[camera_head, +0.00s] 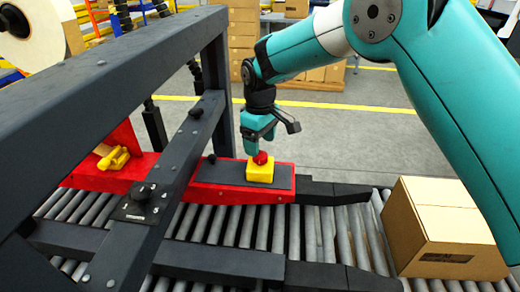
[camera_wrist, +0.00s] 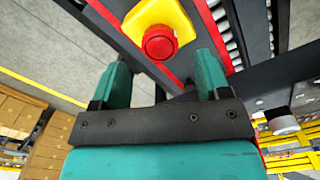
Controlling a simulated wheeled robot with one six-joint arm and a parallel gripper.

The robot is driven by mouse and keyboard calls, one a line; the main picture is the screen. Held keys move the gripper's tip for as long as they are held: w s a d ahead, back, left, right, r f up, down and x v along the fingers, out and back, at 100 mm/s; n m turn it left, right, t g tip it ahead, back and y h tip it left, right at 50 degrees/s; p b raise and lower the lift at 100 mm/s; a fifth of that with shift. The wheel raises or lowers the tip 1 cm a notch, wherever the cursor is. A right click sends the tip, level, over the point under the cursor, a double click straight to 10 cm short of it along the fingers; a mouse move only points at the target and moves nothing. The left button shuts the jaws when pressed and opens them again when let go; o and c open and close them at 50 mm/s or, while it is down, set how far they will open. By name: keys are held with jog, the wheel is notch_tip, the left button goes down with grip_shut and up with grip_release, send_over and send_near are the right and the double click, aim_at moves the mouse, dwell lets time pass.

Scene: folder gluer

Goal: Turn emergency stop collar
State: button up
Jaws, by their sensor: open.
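The emergency stop is a red round button (camera_head: 261,158) on a yellow box (camera_head: 259,172), fixed on a red and dark grey housing (camera_head: 225,177) beside the rollers. In the wrist view the red button (camera_wrist: 160,42) and yellow box (camera_wrist: 150,14) show beyond and between the fingertips. My gripper (camera_head: 254,142) points down just above the button in the head view. Its two teal fingers, also in the wrist view (camera_wrist: 163,62), are open, spread to either side of the button with nothing held. I cannot tell a separate collar from the button at this size.
A dark beam frame (camera_head: 110,82) crosses the left side in front of the housing. A cardboard box (camera_head: 440,232) sits on the conveyor rollers (camera_head: 320,235) at right. A yellow handle part (camera_head: 113,158) is at left. Open floor (camera_head: 345,125) lies behind the conveyor.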

aim_at(260, 159)
jog(key=shift+f+p, duration=0.3)
jog(key=shift+f, duration=1.75)
jog(key=c, duration=0.9)
jog(key=shift+c, duration=0.2)
jog(key=m, duration=0.5)
jog(key=shift+r+m+b, duration=0.1)
jog(key=shift+m+b, duration=0.25)
jog(key=shift+m, duration=2.05)
jog(key=shift+w, duration=0.1)
